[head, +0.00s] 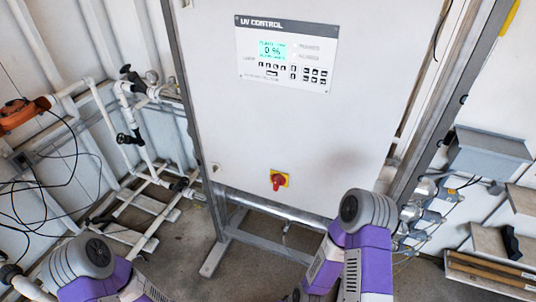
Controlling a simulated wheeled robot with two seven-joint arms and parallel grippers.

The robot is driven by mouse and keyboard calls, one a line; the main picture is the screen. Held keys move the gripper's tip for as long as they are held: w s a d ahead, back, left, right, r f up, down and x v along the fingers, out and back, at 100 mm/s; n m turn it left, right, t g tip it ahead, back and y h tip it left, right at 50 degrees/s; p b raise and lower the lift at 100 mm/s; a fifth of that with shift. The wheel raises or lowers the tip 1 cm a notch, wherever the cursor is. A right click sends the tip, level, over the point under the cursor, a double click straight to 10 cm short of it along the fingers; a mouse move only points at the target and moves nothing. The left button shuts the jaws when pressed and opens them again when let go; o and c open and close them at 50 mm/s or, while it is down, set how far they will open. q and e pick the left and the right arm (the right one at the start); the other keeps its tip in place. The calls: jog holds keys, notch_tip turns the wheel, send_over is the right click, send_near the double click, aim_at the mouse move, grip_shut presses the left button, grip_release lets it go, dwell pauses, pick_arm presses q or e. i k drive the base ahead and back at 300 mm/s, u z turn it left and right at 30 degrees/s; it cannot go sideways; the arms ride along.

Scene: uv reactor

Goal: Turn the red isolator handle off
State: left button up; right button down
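The red isolator handle (278,181) sits on a small yellow plate low on the front of a white control cabinet (340,130). It is a small rotary knob; its exact angle is too small to tell for certain. Both of my arms show only as purple and grey links at the bottom of the head view, one at the left and one right of centre. Neither gripper can be seen. Nothing touches the handle, and nothing of mine covers it.
A UV control panel (285,52) with a lit display is at the cabinet's top. White pipes with black valves (130,137) stand at the left. A grey box (487,152) and wooden boards (492,275) are at the right. The space before the handle looks clear.

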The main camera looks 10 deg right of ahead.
aim_at(278, 180)
jog(key=z, duration=1.85)
jog(key=k, duration=1.15)
jog(key=u, duration=1.7)
jog(key=i, duration=0.5)
jog(key=u, duration=0.05)
